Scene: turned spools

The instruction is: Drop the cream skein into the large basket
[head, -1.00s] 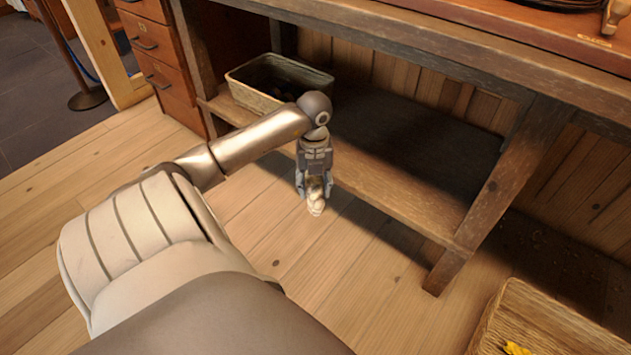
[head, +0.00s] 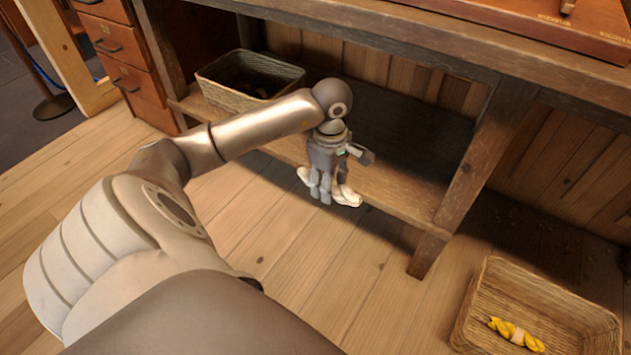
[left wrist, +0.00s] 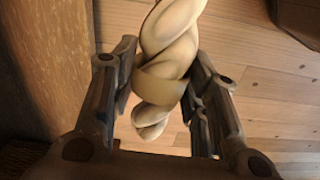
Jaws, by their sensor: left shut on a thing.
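The cream skein (head: 345,194) is a twisted hank with a tan band around its middle. My left gripper (head: 325,195) is shut on it and holds it in the air in front of the low bench shelf. In the left wrist view the skein (left wrist: 168,50) sits between the two fingers of the gripper (left wrist: 163,90), at its band. The large basket (head: 478,325) is a woven tan rectangular one on the floor at the lower right, with a yellow skein (head: 516,333) inside. The gripper is up and left of this basket, well apart from it. My right gripper is out of view.
Another woven basket (head: 222,96) with dark contents stands on the low shelf (head: 390,185) at the back left. A bench leg (head: 462,175) stands between the shelf and the floor basket. The wooden floor (head: 340,275) before the bench is clear.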

